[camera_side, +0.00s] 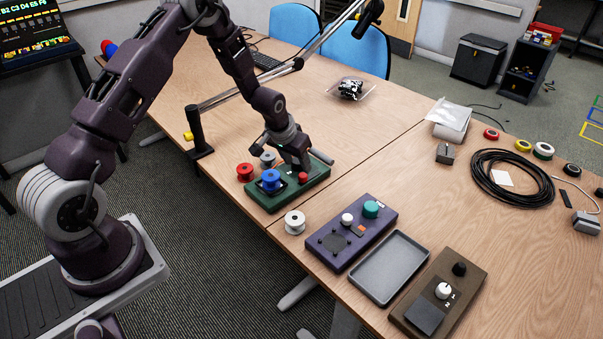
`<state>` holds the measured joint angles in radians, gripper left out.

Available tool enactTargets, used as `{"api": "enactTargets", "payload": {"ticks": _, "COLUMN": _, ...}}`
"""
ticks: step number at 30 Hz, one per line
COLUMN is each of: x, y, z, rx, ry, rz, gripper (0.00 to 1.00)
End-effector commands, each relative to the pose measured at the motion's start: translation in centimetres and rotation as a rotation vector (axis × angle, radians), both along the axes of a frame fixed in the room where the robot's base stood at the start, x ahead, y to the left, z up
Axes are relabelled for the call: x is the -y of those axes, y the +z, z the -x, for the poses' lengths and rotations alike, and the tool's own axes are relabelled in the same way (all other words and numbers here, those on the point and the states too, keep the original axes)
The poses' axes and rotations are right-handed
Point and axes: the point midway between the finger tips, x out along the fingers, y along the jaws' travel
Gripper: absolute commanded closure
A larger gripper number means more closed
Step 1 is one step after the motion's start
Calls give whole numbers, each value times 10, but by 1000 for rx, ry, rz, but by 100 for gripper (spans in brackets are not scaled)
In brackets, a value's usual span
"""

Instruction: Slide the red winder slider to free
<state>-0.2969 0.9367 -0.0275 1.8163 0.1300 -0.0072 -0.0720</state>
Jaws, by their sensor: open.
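The winder is a green box (262,201) near the left edge of the table. A blue spool (270,181) stands on it. A small red part (303,178), which looks like the slider, is on its top at the right. My gripper (300,167) is open, pointing down just above the box's right side, right behind the red part. I cannot tell whether a finger touches it. The slider's track and its markings are too small or hidden behind my gripper.
Red (244,172) and grey (267,159) spools stand at the box's left and back. A white spool (295,222) stands in front. A purple control box (350,232), a grey tray (389,268) and a brown box (438,292) lie to the right. A lamp post (197,135) stands behind left.

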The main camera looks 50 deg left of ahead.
Motion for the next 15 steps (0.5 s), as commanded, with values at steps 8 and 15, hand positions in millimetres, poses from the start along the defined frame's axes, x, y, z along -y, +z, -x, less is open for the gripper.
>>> {"api": "enactTargets", "payload": {"ticks": 8, "x": -4, "y": -48, "z": -18, "rx": -4, "ry": -2, "rz": 0, "gripper": 53}}
{"api": "enactTargets", "payload": {"ticks": 15, "x": -5, "y": -61, "z": -23, "rx": -3, "ry": -2, "rz": 0, "gripper": 53}}
